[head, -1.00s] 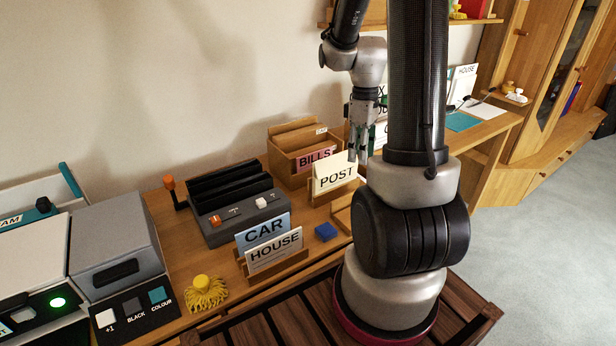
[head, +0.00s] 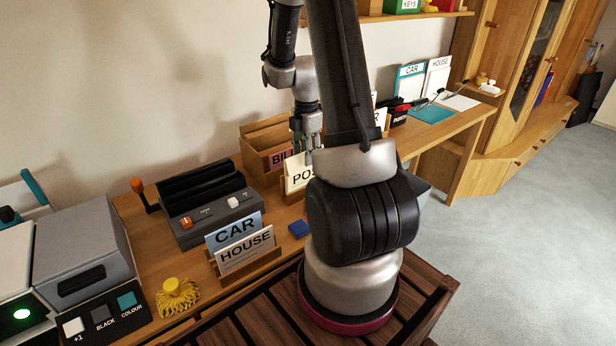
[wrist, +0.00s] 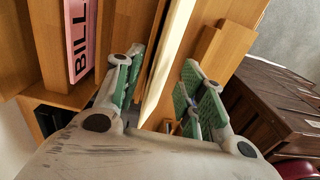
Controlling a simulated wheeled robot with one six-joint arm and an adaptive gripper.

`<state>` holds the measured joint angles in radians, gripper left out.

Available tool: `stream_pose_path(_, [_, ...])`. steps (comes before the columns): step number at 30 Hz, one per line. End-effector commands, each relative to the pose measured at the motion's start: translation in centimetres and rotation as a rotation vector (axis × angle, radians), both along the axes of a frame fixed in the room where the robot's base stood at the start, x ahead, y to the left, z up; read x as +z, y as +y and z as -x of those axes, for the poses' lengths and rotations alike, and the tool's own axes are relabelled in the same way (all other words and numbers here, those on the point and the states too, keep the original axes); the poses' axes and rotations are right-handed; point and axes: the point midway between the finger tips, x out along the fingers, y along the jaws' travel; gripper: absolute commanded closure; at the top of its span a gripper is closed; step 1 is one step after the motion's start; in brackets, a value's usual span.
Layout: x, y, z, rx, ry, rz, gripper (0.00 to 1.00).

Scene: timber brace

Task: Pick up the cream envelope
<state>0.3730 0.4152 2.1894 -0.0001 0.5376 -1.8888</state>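The cream envelope (head: 297,175), marked POST, stands upright in a small wooden holder on the desk, partly hidden by my arm in the head view. In the wrist view the envelope (wrist: 172,52) shows nearly edge-on as a pale strip. My gripper (head: 307,143) is above and around its upper part, pointing down. In the wrist view my gripper (wrist: 163,88) is open, with one green-padded finger on each side of the envelope. A gap shows between the envelope and the right finger; the left finger is close to wood beside it.
A wooden box with a pink BILLS label (wrist: 78,38) stands close on the left. The CAR (head: 234,230) and HOUSE (head: 246,250) cards stand in a front rack. A blue block (head: 298,229) lies nearby. A grey machine (head: 205,205) is left.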

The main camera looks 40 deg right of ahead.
Motion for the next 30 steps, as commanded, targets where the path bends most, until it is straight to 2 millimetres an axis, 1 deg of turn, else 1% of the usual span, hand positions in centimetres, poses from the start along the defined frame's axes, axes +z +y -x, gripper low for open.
stream_pose_path(1, [-0.9,0.1,0.0,0.0,0.003,-0.001,0.6])
stream_pose_path(4, [-2.0,0.0,0.0,-0.001,0.001,0.001,0.6])
stream_pose_path(7, [-2.5,0.0,0.0,-0.002,0.0,0.001,0.6])
stream_pose_path(12, [-2.5,0.0,0.0,-0.002,-0.001,0.002,0.6])
stream_pose_path(13, [-2.5,0.0,0.0,-0.002,-0.001,0.002,0.62])
stream_pose_path(19, [-2.5,0.0,0.0,-0.002,-0.001,0.002,0.98])
stream_pose_path(20, [-2.5,0.0,0.0,-0.002,-0.001,0.002,1.0])
stream_pose_path(30, [-2.4,0.0,0.0,-0.002,-0.001,0.002,1.0])
